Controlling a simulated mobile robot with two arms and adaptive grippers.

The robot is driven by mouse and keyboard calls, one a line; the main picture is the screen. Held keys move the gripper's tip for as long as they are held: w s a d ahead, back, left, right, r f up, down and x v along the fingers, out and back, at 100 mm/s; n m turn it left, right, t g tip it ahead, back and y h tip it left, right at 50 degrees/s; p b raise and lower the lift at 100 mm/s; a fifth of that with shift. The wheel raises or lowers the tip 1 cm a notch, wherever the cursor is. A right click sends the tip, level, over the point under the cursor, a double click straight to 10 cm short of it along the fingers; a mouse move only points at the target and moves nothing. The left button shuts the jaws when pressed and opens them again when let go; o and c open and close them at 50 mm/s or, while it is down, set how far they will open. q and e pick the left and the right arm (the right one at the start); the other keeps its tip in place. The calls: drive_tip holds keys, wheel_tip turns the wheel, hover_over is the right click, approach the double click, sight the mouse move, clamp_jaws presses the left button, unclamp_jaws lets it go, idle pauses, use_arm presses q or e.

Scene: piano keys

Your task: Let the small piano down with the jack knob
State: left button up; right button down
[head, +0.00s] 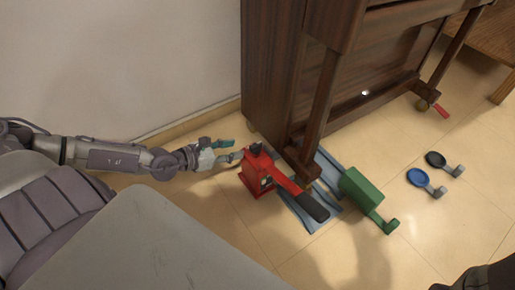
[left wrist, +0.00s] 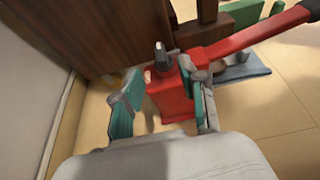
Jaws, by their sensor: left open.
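The red jack (head: 256,178) stands on the floor beside the near front leg of the dark brown piano (head: 285,75). Its lever with a black grip (head: 313,207) slopes down to the right. In the left wrist view, a grey knob (left wrist: 161,56) stands up from the top of the red jack body (left wrist: 168,100). My left gripper (head: 224,152) is open just left of the jack. In the left wrist view, the fingers of this gripper (left wrist: 163,106) are spread in front of the jack body. Whether they touch it cannot be told. My right gripper is not in view.
A green block with a bent handle (head: 360,187) lies right of the jack, partly on a blue-grey floor piece (head: 327,164). Blue (head: 418,177) and black (head: 436,159) cup-like pieces lie farther right. A wall (head: 130,55) runs behind. The front floor is clear.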

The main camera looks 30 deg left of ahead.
sight(255, 144)
use_arm(q)
drive_tip(key=x, duration=0.8)
drive_tip(key=shift+w+d+f, duration=0.25)
drive_tip(key=shift+w+d, duration=0.05)
drive_tip(key=shift+w, duration=0.25)
clamp_jaws()
